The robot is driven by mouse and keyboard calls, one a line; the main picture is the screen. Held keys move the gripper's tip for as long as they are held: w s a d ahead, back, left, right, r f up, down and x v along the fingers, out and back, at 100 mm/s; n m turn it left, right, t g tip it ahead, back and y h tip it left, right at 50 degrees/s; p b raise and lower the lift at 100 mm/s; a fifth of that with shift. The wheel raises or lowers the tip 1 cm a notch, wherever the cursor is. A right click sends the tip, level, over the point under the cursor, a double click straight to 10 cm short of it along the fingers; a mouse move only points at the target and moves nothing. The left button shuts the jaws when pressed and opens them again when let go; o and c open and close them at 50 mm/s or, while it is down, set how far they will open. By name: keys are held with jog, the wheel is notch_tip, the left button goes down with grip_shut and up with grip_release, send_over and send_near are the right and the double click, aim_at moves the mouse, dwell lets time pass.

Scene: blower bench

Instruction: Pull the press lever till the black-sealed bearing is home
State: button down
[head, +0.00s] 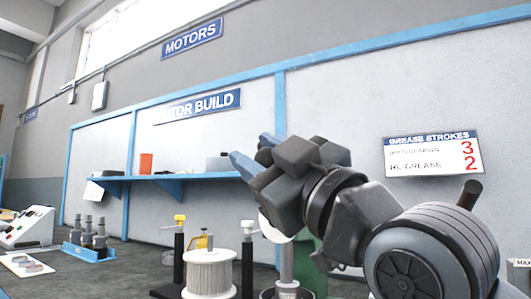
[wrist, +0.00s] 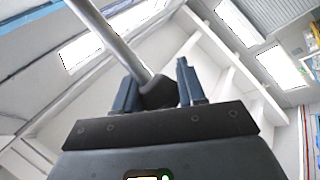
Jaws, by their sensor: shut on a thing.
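The press lever shows in the wrist view as a grey metal rod (wrist: 112,40) running from the upper left down to a dark knob (wrist: 158,93). My gripper (wrist: 158,84) is shut on that knob, with one blue finger on each side. In the head view my gripper (head: 256,152) is raised high in front of the back panel, and its wrist hides the lever. Part of a green body (head: 305,268), perhaps the press, shows below my arm beside a grey upright cylinder (head: 287,264). I cannot make out the black-sealed bearing.
A blue rack (head: 88,254) of grey parts sits farther left. A blue shelf (head: 165,181) runs along the back panel behind my gripper.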

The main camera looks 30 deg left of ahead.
jog(key=shift+s+a+f+b, duration=0.1)
jog(key=shift+s+f+b, duration=0.25)
jog(key=shift+f, duration=0.35)
jog(key=shift+s+a+f+b, duration=0.1)
jog(key=shift+s+f+b, duration=0.1)
jog(key=shift+f+b, duration=0.35)
jog(key=shift+s+f+b, duration=0.2)
jog(key=shift+s+f, duration=0.1)
jog(key=shift+f, duration=0.55)
jog(key=c, duration=0.7)
grip_release()
jog(key=shift+w, duration=0.1)
jog(key=shift+d, duration=0.15)
jog(key=v, duration=0.7)
jog(key=shift+d+f, duration=0.1)
jog(key=shift+d, duration=0.2)
jog(key=shift+s, duration=0.25)
